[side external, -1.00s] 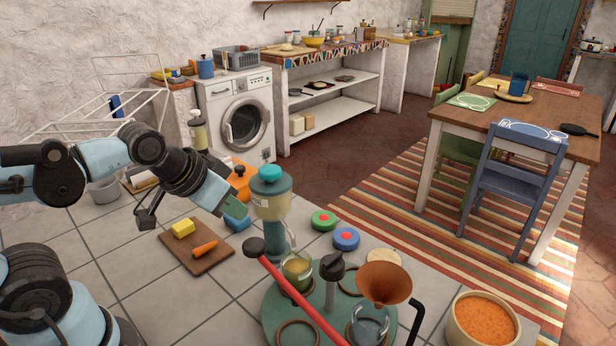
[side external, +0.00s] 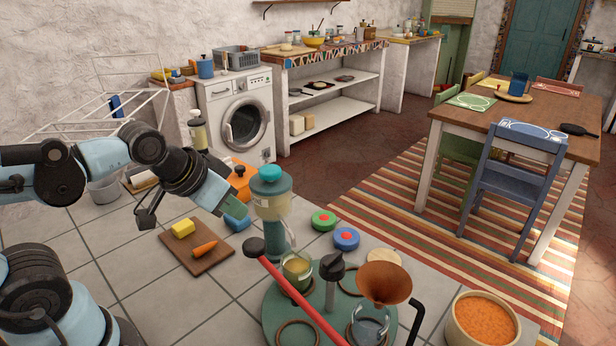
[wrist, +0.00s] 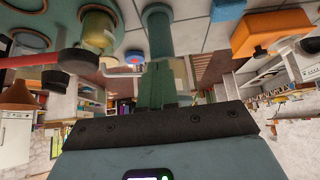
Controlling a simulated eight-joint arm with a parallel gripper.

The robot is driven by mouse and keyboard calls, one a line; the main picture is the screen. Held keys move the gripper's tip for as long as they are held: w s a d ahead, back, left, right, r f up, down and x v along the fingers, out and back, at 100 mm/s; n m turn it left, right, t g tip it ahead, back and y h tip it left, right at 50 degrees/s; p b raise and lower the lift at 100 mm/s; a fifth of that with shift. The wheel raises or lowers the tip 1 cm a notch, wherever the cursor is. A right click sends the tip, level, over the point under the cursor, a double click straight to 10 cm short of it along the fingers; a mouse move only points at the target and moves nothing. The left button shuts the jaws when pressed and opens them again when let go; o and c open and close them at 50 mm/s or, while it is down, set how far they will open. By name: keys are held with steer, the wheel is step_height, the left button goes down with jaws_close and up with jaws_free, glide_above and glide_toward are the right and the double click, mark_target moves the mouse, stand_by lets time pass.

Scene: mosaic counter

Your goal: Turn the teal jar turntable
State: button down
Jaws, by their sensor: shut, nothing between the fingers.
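The round teal turntable (side external: 272,312) lies on the tiled counter at the bottom centre of the side external view. It carries a glass jar with yellow contents (side external: 297,270), empty rings, a central post with a dark knob (side external: 332,266), a copper funnel (side external: 384,283) and a red bar (side external: 300,300) with a black end. In the wrist view the jar (wrist: 98,28) and part of the turntable (wrist: 28,44) show at the upper left. My gripper (side external: 228,210) is shut and empty, behind and left of the turntable and apart from it. Its teal fingers (wrist: 165,85) show in the wrist view.
A tall teal-lidded dispenser (side external: 271,205) stands close to my gripper, between it and the turntable. A cutting board (side external: 208,262) with butter and a carrot lies left. Green (side external: 323,220) and blue (side external: 346,238) round lids and an orange-filled bowl (side external: 483,318) lie right.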

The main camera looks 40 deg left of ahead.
steer(key=c, duration=1.8)
jaws_free()
steer(key=shift+c, duration=0.2)
steer(key=shift+o, duration=2.4)
steer(key=shift+r, duration=0.4)
steer(key=o, duration=0.7)
step_height(320, 180, up, 6)
steer(key=shift+r, duration=0.1)
steer(key=shift+o, duration=0.3)
step_height(320, 180, up, 9)
steer(key=m+g, duration=0.7)
steer(key=m, duration=1.1)
glide_above(333, 258)
steer(key=shift+f, duration=8.65)
